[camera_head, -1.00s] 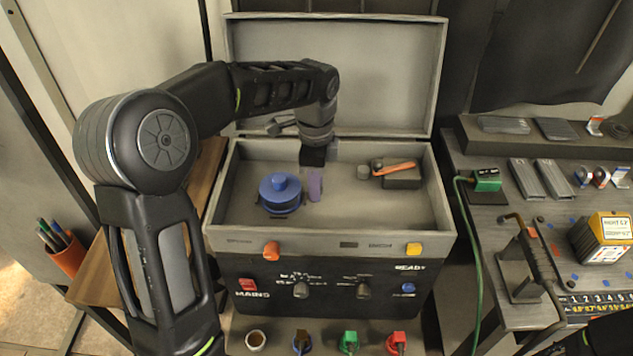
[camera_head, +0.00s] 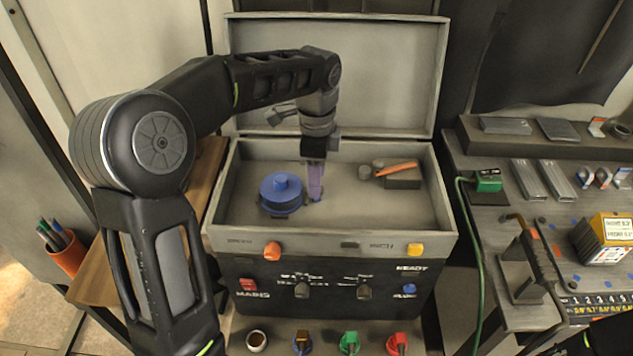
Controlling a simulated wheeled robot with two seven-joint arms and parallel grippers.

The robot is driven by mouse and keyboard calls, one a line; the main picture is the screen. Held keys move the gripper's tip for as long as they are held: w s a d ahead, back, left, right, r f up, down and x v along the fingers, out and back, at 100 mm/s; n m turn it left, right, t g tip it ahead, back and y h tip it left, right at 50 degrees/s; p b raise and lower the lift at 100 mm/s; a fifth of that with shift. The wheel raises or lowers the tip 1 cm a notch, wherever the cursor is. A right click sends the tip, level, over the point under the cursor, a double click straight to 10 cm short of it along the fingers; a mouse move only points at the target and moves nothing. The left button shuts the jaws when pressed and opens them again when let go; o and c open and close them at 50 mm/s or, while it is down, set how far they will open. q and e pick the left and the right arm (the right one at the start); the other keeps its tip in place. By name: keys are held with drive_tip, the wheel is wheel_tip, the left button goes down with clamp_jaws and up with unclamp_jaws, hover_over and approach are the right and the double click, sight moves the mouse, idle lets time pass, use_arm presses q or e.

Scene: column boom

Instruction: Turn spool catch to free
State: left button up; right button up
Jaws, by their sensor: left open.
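The blue spool (camera_head: 281,191) lies flat in the left part of the open grey case. My left gripper (camera_head: 315,196) points down into the case just right of the spool, apart from its round body. A purple piece shows below the gripper's black end; I cannot tell whether it is the fingers or a part by the spool. The gripper is open, and its tips are small and partly hidden. An orange lever (camera_head: 398,168) sits on a dark block to the right in the case. I cannot tell which part is the spool catch. My right gripper is out of view.
The case's raised lid (camera_head: 390,70) stands behind my left arm. Its front panel has an orange knob (camera_head: 272,249), a yellow button (camera_head: 415,250) and several other controls. A green cable (camera_head: 471,255) runs down the right side.

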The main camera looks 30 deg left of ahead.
use_arm(q)
wheel_tip(320, 180, up, 6)
drive_tip(key=shift+f, duration=0.1)
drive_tip(key=shift+f, duration=0.1)
idle(0.5)
